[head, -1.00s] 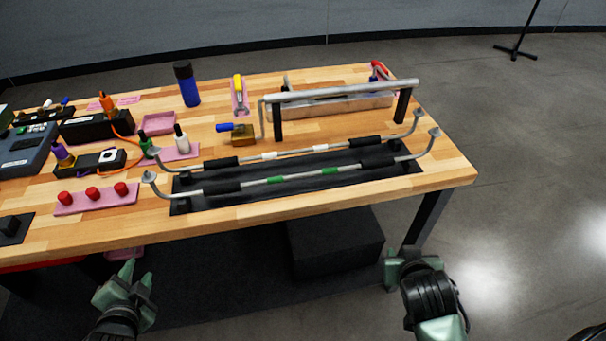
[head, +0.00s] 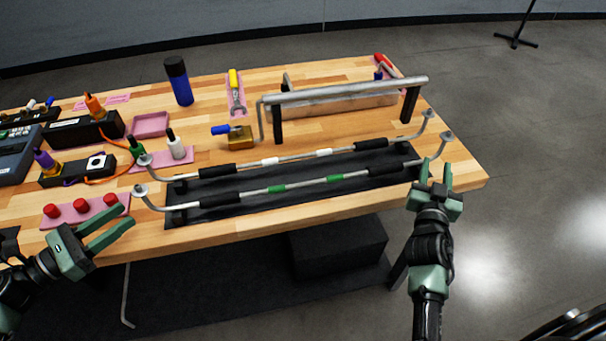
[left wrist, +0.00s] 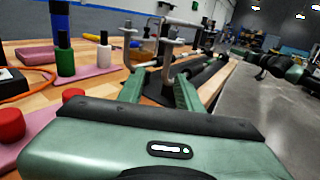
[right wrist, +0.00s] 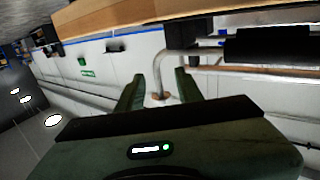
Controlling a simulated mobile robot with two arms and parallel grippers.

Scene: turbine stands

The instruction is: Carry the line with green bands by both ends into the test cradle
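The line with green bands (head: 306,183) lies along the front of a dark tray (head: 265,203). It has black sleeves and bent, flanged ends. My left gripper (head: 124,217) is open and empty over the table's front edge, just short of the line's left end. In the left wrist view, a bent pipe end (left wrist: 167,70) shows ahead between the fingers. My right gripper (head: 436,174) is open by the right end. In the right wrist view, the bent end (right wrist: 160,70) shows between the fingertips, with no visible grip. I cannot tell which thing is the test cradle.
A similar line with white bands (head: 295,157) lies close behind. A grey bar on black posts (head: 345,91) stands further back. Red caps (head: 81,206) on a pink mat and bottles (head: 175,146) are at the left. Open floor lies to the right.

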